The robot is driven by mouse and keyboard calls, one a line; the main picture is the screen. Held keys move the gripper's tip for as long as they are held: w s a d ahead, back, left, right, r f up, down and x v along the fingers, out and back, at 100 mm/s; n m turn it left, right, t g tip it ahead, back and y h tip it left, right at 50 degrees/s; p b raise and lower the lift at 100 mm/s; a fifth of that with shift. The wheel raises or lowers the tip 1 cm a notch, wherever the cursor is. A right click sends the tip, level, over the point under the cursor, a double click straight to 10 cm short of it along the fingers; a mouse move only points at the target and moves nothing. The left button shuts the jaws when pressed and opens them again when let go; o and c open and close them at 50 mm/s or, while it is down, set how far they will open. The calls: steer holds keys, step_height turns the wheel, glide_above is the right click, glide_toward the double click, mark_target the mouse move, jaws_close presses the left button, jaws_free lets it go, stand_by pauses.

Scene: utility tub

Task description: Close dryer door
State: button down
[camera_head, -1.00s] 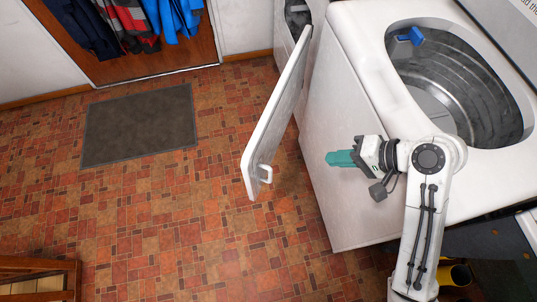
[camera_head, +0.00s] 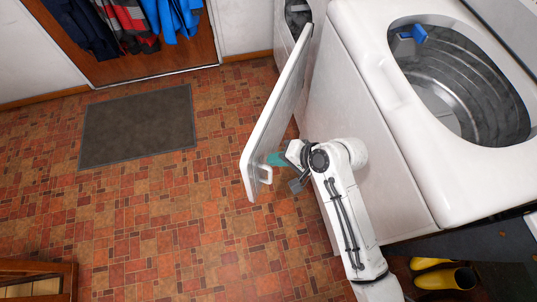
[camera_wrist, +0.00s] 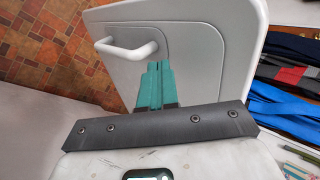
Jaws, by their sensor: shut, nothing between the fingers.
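The white dryer door (camera_head: 277,105) stands swung open, seen nearly edge-on in the head view. Its inner panel (camera_wrist: 190,35) fills the upper middle of the wrist view. A white handle (camera_head: 265,175) sticks out near the door's free end; it also shows in the wrist view (camera_wrist: 127,48). My gripper (camera_head: 275,159), with teal fingers, is shut and empty beside the door near the handle. In the wrist view the fingertips (camera_wrist: 158,66) overlap the panel just right of the handle; I cannot tell whether they touch. The dryer opening (camera_head: 298,14) is mostly hidden behind the door.
A white top-loading washer (camera_head: 375,130) with an open tub stands right of my arm. Yellow boots (camera_head: 445,278) are at the lower right. A grey mat (camera_head: 138,125) lies on the tiled floor, which is clear left of the door. Clothes (camera_head: 125,25) hang at the back.

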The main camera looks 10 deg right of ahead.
steer(key=shift+w+a, duration=0.7)
steer(key=shift+a, duration=0.35)
